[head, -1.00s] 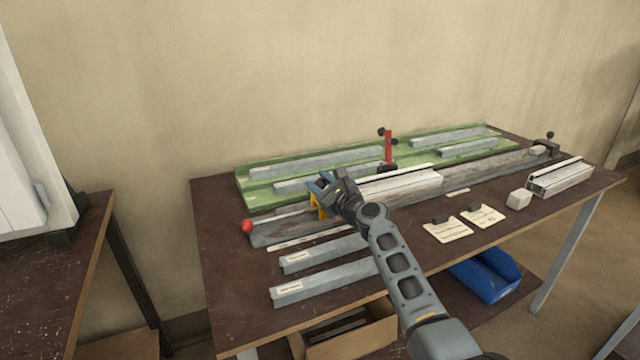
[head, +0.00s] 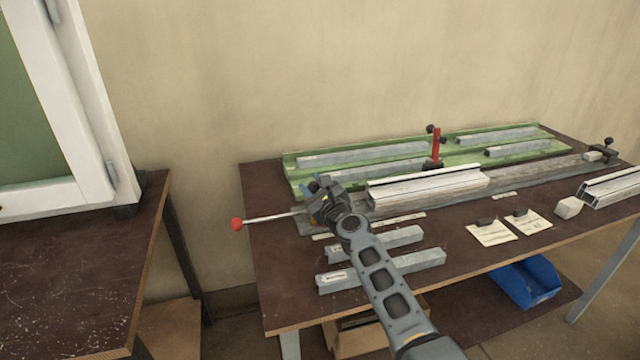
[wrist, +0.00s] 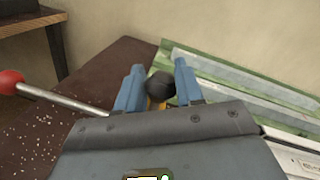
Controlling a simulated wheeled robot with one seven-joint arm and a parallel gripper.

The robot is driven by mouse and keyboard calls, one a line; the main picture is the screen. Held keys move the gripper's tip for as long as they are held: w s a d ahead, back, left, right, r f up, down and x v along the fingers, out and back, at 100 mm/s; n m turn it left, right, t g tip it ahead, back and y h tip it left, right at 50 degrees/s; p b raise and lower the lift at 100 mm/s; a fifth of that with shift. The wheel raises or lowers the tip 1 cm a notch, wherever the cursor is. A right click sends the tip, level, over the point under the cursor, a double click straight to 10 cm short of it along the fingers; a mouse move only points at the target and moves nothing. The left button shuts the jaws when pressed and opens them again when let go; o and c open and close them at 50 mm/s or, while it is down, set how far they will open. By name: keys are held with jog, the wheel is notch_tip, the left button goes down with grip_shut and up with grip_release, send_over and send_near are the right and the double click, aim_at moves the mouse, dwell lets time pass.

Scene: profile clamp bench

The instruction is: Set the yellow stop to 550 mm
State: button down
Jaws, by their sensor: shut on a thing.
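The yellow stop is mostly hidden behind my gripper (head: 322,200) in the head view, near the left end of the grey rail (head: 540,170). In the wrist view a sliver of the yellow stop (wrist: 154,104) shows below its black knob (wrist: 160,86), which sits between my blue fingers. My gripper is shut on the stop's knob. A thin metal rod (head: 272,217) with a red ball (head: 237,224) sticks out left past the bench edge. A pale strip (head: 400,221) runs along the front of the rail; no numbers are readable.
A pale profile (head: 430,188) lies on the rail right of my gripper, with a red clamp (head: 435,148) behind it. A green tray (head: 300,183) with several grey bars is at the back. Two grey bars (head: 385,271) and two cards (head: 492,232) lie in front.

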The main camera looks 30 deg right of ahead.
jog(key=shift+a, duration=0.15)
jog(key=c, duration=0.8)
grip_release()
jog(key=shift+s+a+p, duration=0.2)
jog(key=shift+s+p, duration=0.35)
jog(key=shift+s, duration=1.4)
jog(key=shift+s+a+p, duration=0.2)
jog(key=shift+s+p, duration=0.35)
jog(key=shift+s, duration=1.35)
jog(key=shift+f, duration=0.1)
